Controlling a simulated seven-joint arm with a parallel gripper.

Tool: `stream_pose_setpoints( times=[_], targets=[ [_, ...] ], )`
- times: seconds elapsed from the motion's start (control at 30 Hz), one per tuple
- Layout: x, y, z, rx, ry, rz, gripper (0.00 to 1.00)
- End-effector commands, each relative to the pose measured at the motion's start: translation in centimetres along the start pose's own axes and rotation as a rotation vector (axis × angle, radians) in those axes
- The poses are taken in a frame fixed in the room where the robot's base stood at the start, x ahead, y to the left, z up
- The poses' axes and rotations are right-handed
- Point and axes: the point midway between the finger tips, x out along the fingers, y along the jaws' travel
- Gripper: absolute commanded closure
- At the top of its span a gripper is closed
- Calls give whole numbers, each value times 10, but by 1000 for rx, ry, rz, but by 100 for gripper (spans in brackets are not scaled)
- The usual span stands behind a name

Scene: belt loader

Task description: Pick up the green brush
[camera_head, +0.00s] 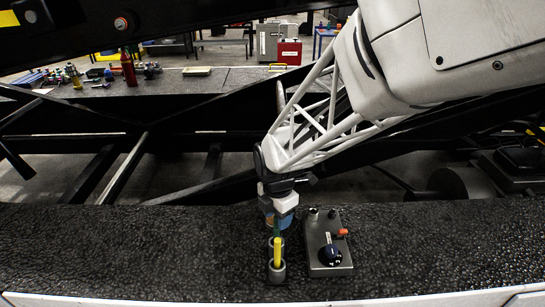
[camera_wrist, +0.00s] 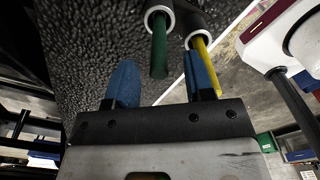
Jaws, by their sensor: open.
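The green brush shows as a green rod (camera_wrist: 159,50) standing in a grey ring holder (camera_wrist: 158,13) in the wrist view. A yellow rod (camera_wrist: 207,66) stands in the neighbouring ring. My gripper (camera_wrist: 162,80) is open and empty, with two blue fingers. The green rod's end lies between the fingers in the picture, nearer the right one, and appears apart from both. The yellow rod is close to the right finger; I cannot tell if they touch. In the head view my gripper (camera_head: 279,212) is above the holder and the green rod (camera_head: 276,231) is partly hidden behind the yellow one.
A grey control box (camera_head: 328,243) with a black knob and an orange piece stands just right of the holder on the dark textured surface (camera_head: 130,250). That surface is clear to the left. A red bottle (camera_head: 128,70) and clutter lie on a bench at the back.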

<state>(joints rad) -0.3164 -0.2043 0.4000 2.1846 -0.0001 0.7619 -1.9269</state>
Motion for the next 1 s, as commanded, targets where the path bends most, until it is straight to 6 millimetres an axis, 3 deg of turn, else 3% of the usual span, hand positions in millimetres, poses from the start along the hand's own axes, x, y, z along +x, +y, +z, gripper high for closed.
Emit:
stream_pose_setpoints(
  times=[0.4, 1.0],
  targets=[
    [40, 1, -1, 0, 0, 0, 52],
    [42, 1, -1, 0, 0, 1, 53]
  ],
)
